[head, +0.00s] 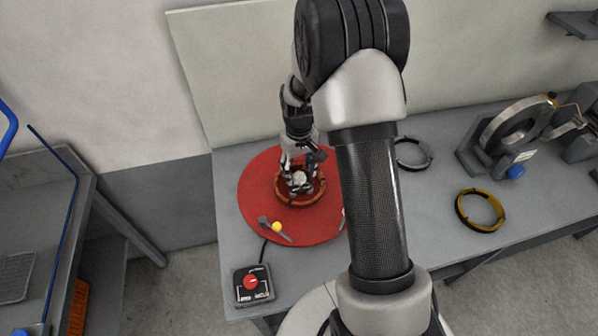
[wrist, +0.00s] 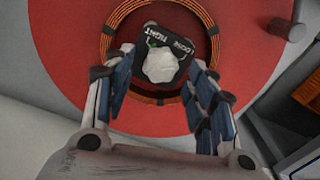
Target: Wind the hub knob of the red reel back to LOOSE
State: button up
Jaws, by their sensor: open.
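The red reel (head: 262,222) is a broad red disc lying flat on the bench, with a ring of copper coil (head: 313,201) around its hub. It also fills much of the wrist view (wrist: 70,50). The pale hub knob (wrist: 160,66) sits on a black plate (wrist: 181,45) marked LOOSE and TIGHT. A small green mark shows at the knob's upper left, nearer the word TIGHT; I cannot tell the exact setting. My gripper (wrist: 160,78) is open over the hub, one finger on each side of the knob, with visible gaps. It also shows in the head view (head: 299,172).
A control box (head: 254,285) with a red knob stands at the bench's front left. A dark coil (head: 412,153), a yellow coil (head: 481,210) and a ring-shaped machine (head: 517,125) are to the right.

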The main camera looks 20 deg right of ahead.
aim_at(299, 176)
notch_tip(299, 176, up, 10)
jog(key=shift+r, duration=0.25)
jog(key=shift+s, duration=0.1)
dwell(0.5)
